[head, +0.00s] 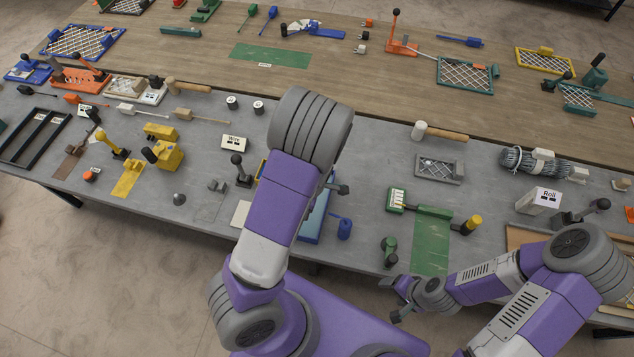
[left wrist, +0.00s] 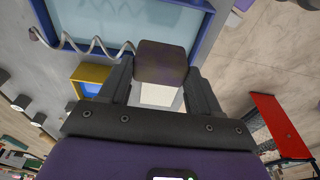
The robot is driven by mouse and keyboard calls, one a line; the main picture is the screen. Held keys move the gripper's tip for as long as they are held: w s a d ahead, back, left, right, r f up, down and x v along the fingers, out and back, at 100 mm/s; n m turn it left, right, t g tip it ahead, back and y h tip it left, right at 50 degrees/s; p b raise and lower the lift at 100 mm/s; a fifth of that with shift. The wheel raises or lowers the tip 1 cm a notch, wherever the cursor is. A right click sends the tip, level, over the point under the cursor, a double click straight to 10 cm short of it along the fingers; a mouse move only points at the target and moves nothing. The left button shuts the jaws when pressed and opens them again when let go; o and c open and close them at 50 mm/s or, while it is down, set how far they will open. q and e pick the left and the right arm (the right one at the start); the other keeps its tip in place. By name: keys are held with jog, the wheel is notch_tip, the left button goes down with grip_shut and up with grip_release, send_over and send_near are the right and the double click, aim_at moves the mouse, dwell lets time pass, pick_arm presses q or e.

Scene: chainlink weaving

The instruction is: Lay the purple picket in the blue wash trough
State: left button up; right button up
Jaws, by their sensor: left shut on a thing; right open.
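The blue wash trough (left wrist: 207,34), with pale blue inside, fills the top of the left wrist view. In the head view my left arm hides much of the trough (head: 318,217). The purple picket (left wrist: 162,60) shows as a dark purplish block with a grey zigzag wire running left over the trough. My left gripper (left wrist: 160,80) is shut on the block; the wire is over or in the trough, and I cannot tell whether it touches. In the head view my left gripper is hidden behind my arm. My right gripper (head: 394,300) is open and empty beyond the table's front edge.
A yellow-edged tray (left wrist: 90,76) stands beside the trough. Right of the trough are a green mat (head: 431,250) and a green tool (head: 389,249). A label card reading Wire (head: 234,142) and a dark-knobbed lever (head: 240,170) stand to the left.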

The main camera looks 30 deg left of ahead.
pick_arm(q)
jog(key=shift+s+r, duration=0.15)
jog(key=shift+s, duration=0.3)
pick_arm(e)
jog(key=shift+s+r, duration=0.2)
jog(key=shift+s, duration=0.2)
pick_arm(q)
jog(key=shift+w+f, duration=0.1)
jog(key=shift+f, duration=0.1)
notch_tip(320, 180, down, 7)
jog(key=b, duration=0.6)
jog(key=shift+f, duration=0.2)
pick_arm(e)
notch_tip(320, 180, down, 6)
pick_arm(q)
jog(key=shift+f+b, duration=0.4)
jog(key=shift+f, duration=0.25)
pick_arm(e)
jog(key=shift+w+f, duration=0.1)
jog(key=shift+f, duration=0.4)
pick_arm(q)
jog(key=o, duration=1.2)
jog(key=shift+d, duration=0.1)
